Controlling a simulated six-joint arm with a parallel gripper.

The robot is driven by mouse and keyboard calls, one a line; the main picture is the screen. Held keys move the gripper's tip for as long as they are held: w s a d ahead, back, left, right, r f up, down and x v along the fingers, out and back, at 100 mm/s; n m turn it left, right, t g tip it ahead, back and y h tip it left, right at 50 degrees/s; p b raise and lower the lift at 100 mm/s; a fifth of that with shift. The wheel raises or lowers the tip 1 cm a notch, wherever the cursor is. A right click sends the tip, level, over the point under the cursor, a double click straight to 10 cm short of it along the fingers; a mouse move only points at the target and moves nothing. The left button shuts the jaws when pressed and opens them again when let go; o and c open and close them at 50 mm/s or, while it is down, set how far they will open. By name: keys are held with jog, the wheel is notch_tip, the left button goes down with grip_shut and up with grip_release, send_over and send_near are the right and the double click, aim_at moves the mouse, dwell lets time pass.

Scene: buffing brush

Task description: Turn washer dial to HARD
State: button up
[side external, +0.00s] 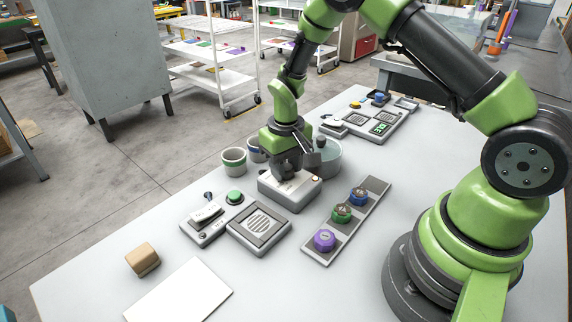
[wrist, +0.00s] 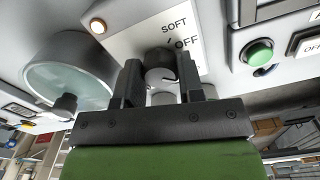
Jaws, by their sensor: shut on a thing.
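The washer (side external: 290,196) is a light grey box on the table in the side external view. Its top panel (wrist: 135,38) shows in the wrist view with the labels SOFT and OFF; a HARD label is not visible there. The dark dial (wrist: 160,60) sits below OFF in that picture, between my fingers. My gripper (wrist: 161,82) is shut on the dial, one finger on each side. In the side external view my gripper (side external: 287,170) points down onto the washer and hides the dial. The dial's exact pointing direction is hard to tell.
A round basin (side external: 327,160) stands right behind the washer, with cups (side external: 234,160) to its left. A strip with purple, green and blue knobs (side external: 345,222) lies to the right. A panel with a green button (side external: 234,197) is at front left. A tan block (side external: 142,259) lies farther forward.

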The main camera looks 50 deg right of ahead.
jog(key=shift+s+m, duration=0.1)
jog(key=shift+m, duration=0.5)
jog(key=o, duration=0.9)
notch_tip(320, 180, up, 10)
